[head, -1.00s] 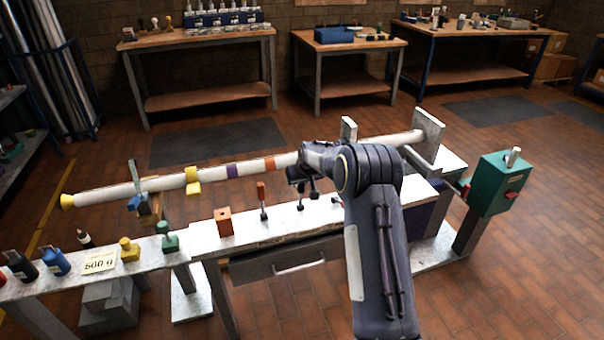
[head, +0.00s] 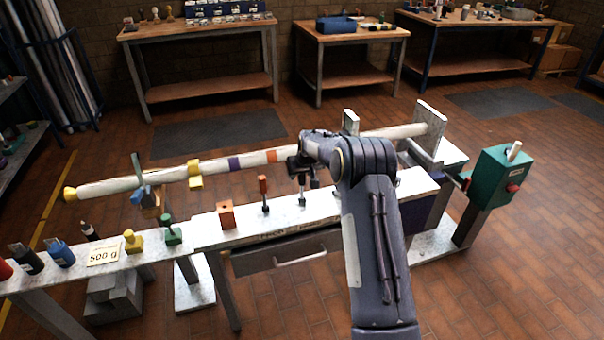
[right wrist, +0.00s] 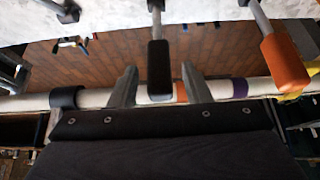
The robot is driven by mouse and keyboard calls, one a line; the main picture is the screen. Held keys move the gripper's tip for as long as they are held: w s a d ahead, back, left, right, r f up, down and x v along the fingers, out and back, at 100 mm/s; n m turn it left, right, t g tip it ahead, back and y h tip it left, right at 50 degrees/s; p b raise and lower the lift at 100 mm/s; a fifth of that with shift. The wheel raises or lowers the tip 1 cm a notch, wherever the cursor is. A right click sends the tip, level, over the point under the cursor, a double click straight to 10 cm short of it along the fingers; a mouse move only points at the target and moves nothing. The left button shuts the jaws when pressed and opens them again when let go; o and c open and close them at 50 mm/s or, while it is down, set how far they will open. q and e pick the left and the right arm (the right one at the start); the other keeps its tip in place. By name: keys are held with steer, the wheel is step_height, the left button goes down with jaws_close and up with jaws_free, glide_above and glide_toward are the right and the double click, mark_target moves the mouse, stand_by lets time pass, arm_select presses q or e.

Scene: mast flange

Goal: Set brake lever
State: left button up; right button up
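Upright levers stand in a row on the pale bench top. One has an orange-red handle (head: 263,185); it also shows in the right wrist view (right wrist: 285,63). Black-handled levers stand to its right, one of them at the bench's front (head: 314,184). No label shows which is the brake lever. My right gripper (head: 301,170) is above these levers, partly hidden by its own arm. In the right wrist view its two grey fingers (right wrist: 160,88) are spread apart, with a black handle (right wrist: 159,66) showing in the gap; I cannot tell whether they touch it. My left gripper is not in view.
A long white pole (head: 215,167) with coloured bands runs behind the levers. An orange block (head: 226,215) and a green piece (head: 172,234) stand to the left. A green box (head: 494,178) with a red knob stands at right. Open floor lies in front.

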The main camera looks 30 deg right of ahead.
steer(key=shift+r, duration=0.1)
steer(key=d+v, duration=0.1)
steer(key=v, duration=0.6)
steer(key=shift+s+a+r+b, duration=0.2)
steer(key=shift+a+r+b, duration=0.1)
steer(key=shift+a, duration=0.25)
steer(key=s+a+r+y+p, duration=0.1)
steer(key=s+a+r, duration=0.35)
steer(key=s, duration=0.25)
steer(key=s+a+r+y, duration=0.1)
steer(key=s+a+r, duration=0.2)
steer(key=s+r, duration=0.35)
steer(key=s+a+r+y+p, duration=0.1)
steer(key=s+a+r+y, duration=0.2)
steer(key=s, duration=0.5)
steer(key=s+a+f, duration=0.1)
steer(key=s+a, duration=0.4)
steer(key=s, duration=0.5)
steer(key=s+a+f+n+p, duration=0.1)
steer(key=s+a+f, duration=0.1)
steer(key=s+a, duration=0.4)
steer(key=s, duration=0.3)
steer(key=shift+s+a+f+p, duration=0.25)
steer(key=shift+s+a+p, duration=0.05)
steer(key=shift+s, duration=0.05)
